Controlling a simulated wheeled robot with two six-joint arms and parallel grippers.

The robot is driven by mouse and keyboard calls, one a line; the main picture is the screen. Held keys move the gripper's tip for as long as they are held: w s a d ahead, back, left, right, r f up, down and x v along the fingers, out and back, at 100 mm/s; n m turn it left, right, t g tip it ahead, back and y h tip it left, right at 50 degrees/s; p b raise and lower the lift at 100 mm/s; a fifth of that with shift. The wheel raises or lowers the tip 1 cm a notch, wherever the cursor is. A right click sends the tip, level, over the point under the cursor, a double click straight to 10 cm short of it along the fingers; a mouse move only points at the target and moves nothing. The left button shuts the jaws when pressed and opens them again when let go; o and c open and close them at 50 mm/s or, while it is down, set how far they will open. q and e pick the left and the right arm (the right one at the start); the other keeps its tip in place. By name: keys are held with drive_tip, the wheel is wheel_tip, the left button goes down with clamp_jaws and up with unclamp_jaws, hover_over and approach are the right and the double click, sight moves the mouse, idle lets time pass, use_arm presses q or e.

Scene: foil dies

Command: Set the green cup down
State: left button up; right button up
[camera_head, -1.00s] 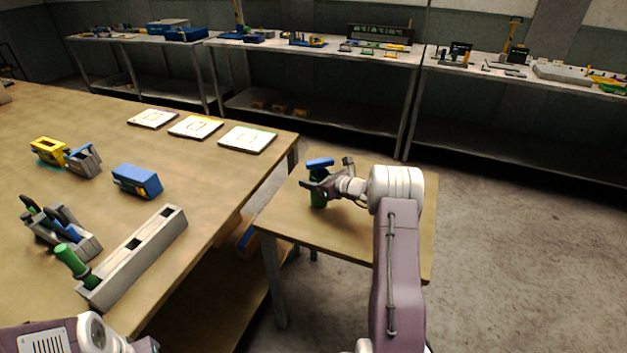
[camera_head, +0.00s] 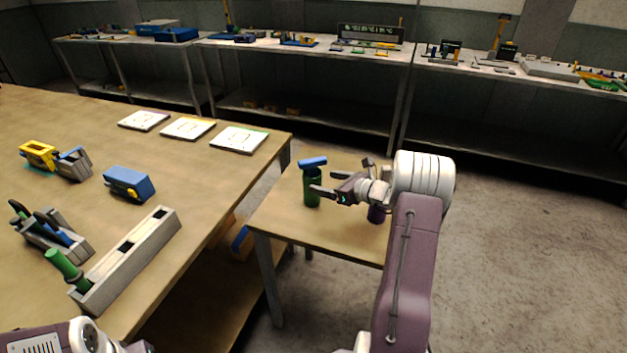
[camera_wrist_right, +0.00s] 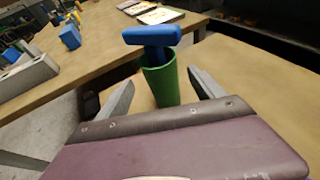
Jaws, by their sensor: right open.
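The green cup (camera_head: 312,192) stands upright on the small wooden side table (camera_head: 290,222). A blue T-shaped handle (camera_head: 312,162) sticks up out of it. My right gripper (camera_head: 340,176) is open just to the right of the cup, apart from it and empty. In the right wrist view the cup (camera_wrist_right: 162,86) stands ahead of the spread fingers (camera_wrist_right: 163,88), with the blue handle (camera_wrist_right: 152,35) above its rim. My left gripper is out of the picture; only part of my left arm shows at the lower left.
The big workbench (camera_head: 200,192) holds a long grey slotted block (camera_head: 128,262), a green cylinder (camera_head: 66,268), a blue box (camera_head: 129,184) and white plates (camera_head: 239,139). Shelves line the back.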

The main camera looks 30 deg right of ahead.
drive_tip(key=shift+v, duration=1.2)
drive_tip(key=s+a+f+n+g+y, duration=0.1)
drive_tip(key=s+a+f+n+g, duration=0.2)
drive_tip(key=a, duration=0.4)
drive_tip(key=s+a+f+n+g+y, duration=0.1)
drive_tip(key=s+a+n+g, duration=0.25)
drive_tip(key=a+n, duration=0.25)
drive_tip(key=s+a+f+n+g, duration=0.2)
drive_tip(key=s+a+n+g, duration=0.15)
drive_tip(key=a, duration=0.35)
drive_tip(key=s+a+f+n+g+h, duration=0.1)
drive_tip(key=s+n+h, duration=0.4)
drive_tip(key=s+n, duration=0.9)
drive_tip(key=a+n+g, duration=0.1)
drive_tip(key=n, duration=0.5)
drive_tip(key=shift+s+f+h, duration=0.2)
drive_tip(key=shift+s+h, duration=0.1)
drive_tip(key=shift+h, duration=0.1)
drive_tip(key=shift+a, duration=0.1)
